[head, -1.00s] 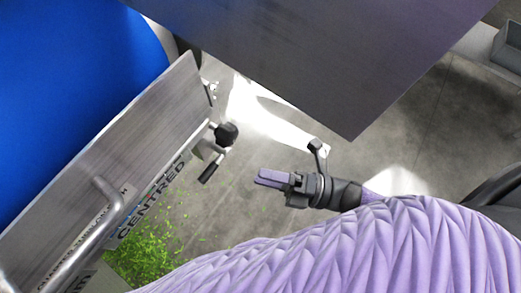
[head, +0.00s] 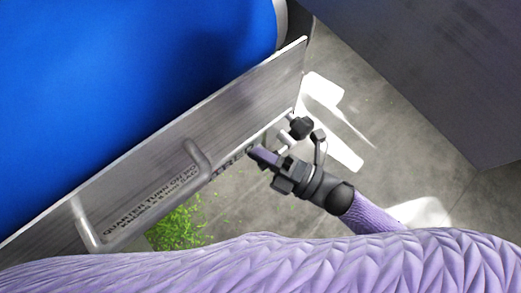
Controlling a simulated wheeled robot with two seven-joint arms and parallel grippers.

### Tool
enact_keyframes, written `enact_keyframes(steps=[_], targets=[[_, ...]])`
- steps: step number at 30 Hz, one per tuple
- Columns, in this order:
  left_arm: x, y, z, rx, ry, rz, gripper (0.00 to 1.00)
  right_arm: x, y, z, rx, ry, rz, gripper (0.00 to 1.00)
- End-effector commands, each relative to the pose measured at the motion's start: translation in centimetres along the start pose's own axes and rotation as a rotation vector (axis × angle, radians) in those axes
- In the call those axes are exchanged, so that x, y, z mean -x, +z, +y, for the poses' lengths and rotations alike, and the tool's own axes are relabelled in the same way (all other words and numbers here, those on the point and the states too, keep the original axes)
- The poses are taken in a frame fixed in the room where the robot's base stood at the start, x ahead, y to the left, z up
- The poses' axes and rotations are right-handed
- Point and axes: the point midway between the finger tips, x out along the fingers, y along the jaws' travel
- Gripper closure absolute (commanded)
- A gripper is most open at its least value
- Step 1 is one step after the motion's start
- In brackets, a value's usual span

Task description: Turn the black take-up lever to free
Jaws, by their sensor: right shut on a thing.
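I cannot make out the lever's exact angle. My left gripper is not in view.
A blue belt or drum surface (head: 130,90) fills the upper left, behind the metal panel (head: 225,115). A dark panel (head: 430,70) hangs at upper right. Green scraps (head: 178,225) lie on the floor.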

Motion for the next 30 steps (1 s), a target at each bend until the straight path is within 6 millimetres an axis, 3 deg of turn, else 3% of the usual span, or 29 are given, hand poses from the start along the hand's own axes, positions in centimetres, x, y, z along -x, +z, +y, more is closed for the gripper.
enact_keyframes(steps=[30], targets=[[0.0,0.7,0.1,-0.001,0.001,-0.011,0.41,0.0,0.0,-0.1,-0.001,-0.001,0.000,1.00]])
